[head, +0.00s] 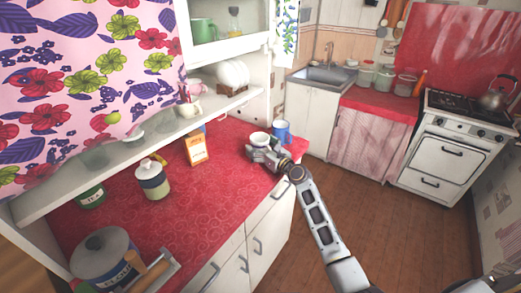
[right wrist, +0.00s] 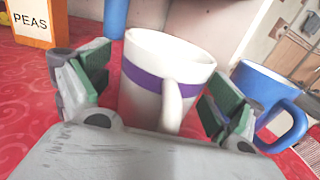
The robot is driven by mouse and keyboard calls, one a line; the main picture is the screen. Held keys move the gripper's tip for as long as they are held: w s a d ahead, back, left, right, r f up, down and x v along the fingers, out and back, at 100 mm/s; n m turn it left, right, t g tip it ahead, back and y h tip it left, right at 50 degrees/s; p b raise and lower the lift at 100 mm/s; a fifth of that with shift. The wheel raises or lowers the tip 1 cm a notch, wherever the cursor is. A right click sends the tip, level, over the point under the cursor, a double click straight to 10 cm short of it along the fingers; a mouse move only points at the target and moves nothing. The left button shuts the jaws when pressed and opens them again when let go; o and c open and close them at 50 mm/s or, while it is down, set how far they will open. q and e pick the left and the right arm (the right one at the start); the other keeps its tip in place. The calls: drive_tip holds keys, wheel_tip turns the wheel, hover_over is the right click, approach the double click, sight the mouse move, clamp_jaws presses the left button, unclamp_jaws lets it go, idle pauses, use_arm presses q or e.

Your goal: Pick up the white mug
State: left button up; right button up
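The white mug (right wrist: 166,75) has a purple band below its rim and a handle turned toward the right wrist camera. It stands on the red oilcloth counter (head: 120,230), near the counter's right end, and shows small in the head view (head: 260,138). My right gripper (right wrist: 158,95) is open, with one green-padded finger on each side of the mug. Whether the pads touch the mug I cannot tell; a gap shows on the left side. The mug's base is hidden behind the gripper body. My left gripper is not in view.
A blue mug (right wrist: 265,95) stands close to the right finger. An orange PEAS box (right wrist: 38,20) is to the left, also in the head view (head: 195,148). A shelf (head: 150,140) overhangs the counter.

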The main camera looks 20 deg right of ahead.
drive_tip(key=shift+r, duration=0.1)
drive_tip(key=c, duration=1.3)
drive_tip(key=shift+r, duration=0.55)
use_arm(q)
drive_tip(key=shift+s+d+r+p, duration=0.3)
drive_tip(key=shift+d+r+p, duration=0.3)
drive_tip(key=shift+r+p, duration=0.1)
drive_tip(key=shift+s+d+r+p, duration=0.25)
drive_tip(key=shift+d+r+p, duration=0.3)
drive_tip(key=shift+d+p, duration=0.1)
use_arm(e)
drive_tip(key=shift+r, duration=4.45)
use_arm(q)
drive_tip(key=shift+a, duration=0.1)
